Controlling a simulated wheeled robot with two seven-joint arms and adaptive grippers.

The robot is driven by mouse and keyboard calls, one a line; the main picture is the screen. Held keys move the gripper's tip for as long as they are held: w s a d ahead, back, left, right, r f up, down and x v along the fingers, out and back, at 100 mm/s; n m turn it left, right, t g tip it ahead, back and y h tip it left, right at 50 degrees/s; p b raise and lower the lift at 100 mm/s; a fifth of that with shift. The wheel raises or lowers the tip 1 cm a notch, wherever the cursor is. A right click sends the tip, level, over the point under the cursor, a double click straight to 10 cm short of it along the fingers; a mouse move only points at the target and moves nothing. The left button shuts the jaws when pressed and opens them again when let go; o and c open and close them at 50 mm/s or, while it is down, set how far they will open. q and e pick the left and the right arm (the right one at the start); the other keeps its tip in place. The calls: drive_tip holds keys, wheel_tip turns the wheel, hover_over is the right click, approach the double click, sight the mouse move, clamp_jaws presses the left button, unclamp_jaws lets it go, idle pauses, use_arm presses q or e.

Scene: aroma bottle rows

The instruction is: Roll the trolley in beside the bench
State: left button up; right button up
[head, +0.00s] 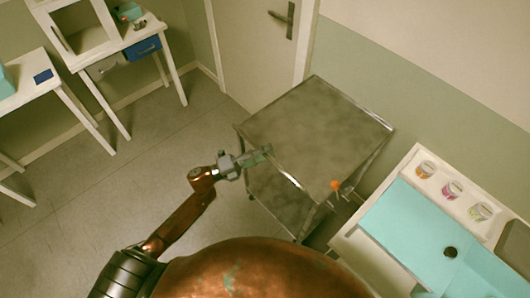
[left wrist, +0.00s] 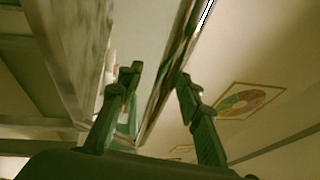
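My left gripper (head: 264,152) is at the trolley's near left edge. In the left wrist view my left gripper's fingers (left wrist: 160,75) stand apart, with a shiny metal rail (left wrist: 178,60) running between or just behind them; whether they touch it is unclear. My right gripper is not in view.
An orange knob-like thing (head: 335,185) shows at the trolley's near right corner. White tables (head: 110,50) stand at the left. The floor (head: 100,190) between is clear.

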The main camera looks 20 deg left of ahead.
use_arm(q)
drive_tip(key=v, duration=1.2)
drive_tip(key=w+a+f+n+t+y, duration=0.1)
drive_tip(key=a+f+n+t+y, duration=0.1)
drive_tip(key=a+f+n+y, duration=0.6)
drive_tip(key=w+a+f+n+t+y, duration=0.1)
drive_tip(key=a+f+n, duration=0.15)
drive_tip(key=f, duration=0.95)
drive_tip(key=s+a+f+n+g+y, duration=0.25)
drive_tip(key=s+f+n, duration=0.2)
drive_tip(key=f, duration=0.65)
drive_tip(key=s+a+f+n+g+y, duration=0.2)
drive_tip(key=s+f+n+y, duration=0.15)
drive_tip(key=s+f, duration=0.45)
drive_tip(key=s+d+f+n+g+y, duration=0.15)
drive_tip(key=s+f+n+g, duration=0.4)
drive_tip(key=s+f, duration=1.15)
drive_tip(key=s+d+f+n+g, duration=0.2)
drive_tip(key=s+d+f, duration=0.1)
drive_tip(key=s, duration=0.6)
drive_tip(key=s+d+f+n+g, duration=0.1)
drive_tip(key=s+d+f, duration=0.3)
drive_tip(key=s, duration=0.6)
drive_tip(key=shift+s+n+g, duration=0.2)
drive_tip(key=shift+n+g, duration=0.2)
drive_tip(key=shift+g, duration=0.5)
